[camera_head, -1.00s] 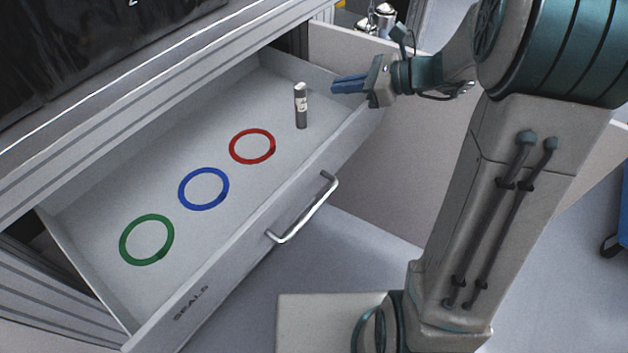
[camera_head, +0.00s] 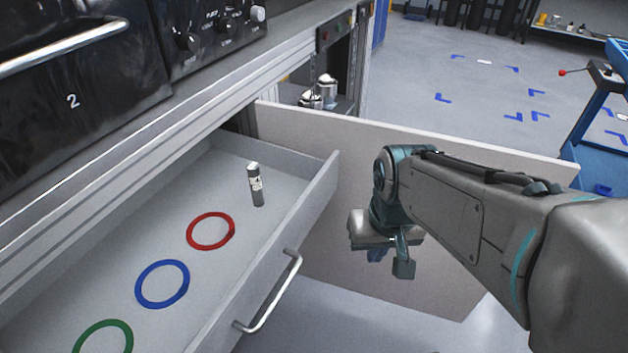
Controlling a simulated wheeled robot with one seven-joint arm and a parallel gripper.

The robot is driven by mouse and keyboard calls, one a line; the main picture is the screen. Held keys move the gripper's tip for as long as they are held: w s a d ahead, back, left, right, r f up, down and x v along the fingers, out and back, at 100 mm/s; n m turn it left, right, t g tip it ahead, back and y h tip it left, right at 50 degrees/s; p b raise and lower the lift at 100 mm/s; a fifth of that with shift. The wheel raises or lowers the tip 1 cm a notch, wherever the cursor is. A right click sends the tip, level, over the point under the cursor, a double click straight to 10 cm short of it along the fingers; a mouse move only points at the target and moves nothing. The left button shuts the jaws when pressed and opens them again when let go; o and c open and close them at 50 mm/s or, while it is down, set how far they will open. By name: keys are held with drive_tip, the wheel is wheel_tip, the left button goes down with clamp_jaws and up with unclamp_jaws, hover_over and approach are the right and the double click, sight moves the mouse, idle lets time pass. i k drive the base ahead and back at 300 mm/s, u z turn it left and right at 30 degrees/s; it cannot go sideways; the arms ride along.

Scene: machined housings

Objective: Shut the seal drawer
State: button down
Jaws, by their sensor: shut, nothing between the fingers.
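The seal drawer (camera_head: 200,180) is pulled well out of the grey cabinet. Inside lie a red ring (camera_head: 211,231), a blue ring (camera_head: 162,284) and a green ring (camera_head: 103,341), the last cut off by the lower edge. A small grey cylinder with a label (camera_head: 256,185) stands in the drawer near its far end. The bar handle (camera_head: 270,291) on the drawer front is clear. My gripper (camera_head: 390,262) points down, shut and empty, in front of the drawer and to the right of the handle, apart from both. Its fingertips show only partly.
An open pale door panel (camera_head: 430,150) stands behind my gripper. A black oven-like unit marked 2 (camera_head: 75,95) sits above the drawer. Metal parts (camera_head: 322,92) stand in an opening beyond. A blue cart (camera_head: 600,130) is at the right. Open floor lies behind the door.

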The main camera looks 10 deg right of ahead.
sight(93, 280)
drive_tip(key=z, duration=1.2)
drive_tip(key=k, duration=0.45)
drive_tip(key=u, duration=0.85)
